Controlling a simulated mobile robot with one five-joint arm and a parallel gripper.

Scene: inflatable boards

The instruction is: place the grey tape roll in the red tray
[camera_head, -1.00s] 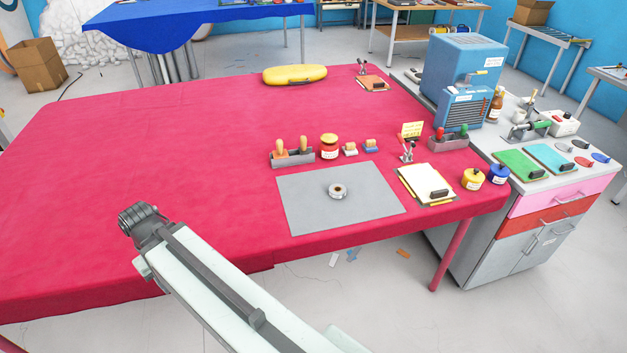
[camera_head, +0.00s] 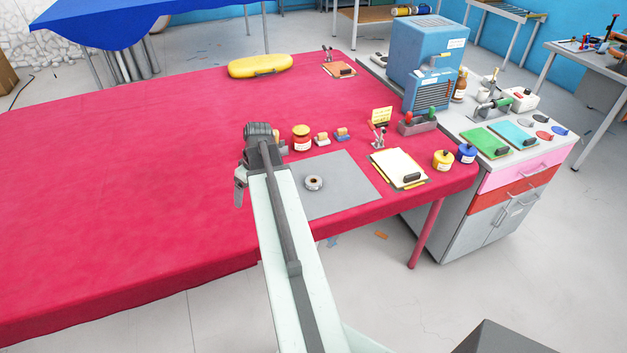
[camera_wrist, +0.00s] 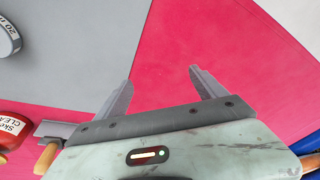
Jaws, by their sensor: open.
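The grey tape roll (camera_head: 314,183) lies flat on the grey mat (camera_head: 345,188), near the mat's left side. In the wrist view, part of the tape roll (camera_wrist: 8,38) shows at the upper left edge, cut off by the frame. My gripper (camera_wrist: 160,85) is open and empty, its two fingers apart above the red table cloth beside the mat. In the head view my arm hides most of the gripper; a grey part of it shows left of the arm. I see no red tray in either view.
A yellow case (camera_head: 260,66) lies at the back. A blue machine (camera_head: 425,62) stands on the side cabinet. The left of the red table (camera_head: 110,190) is bare.

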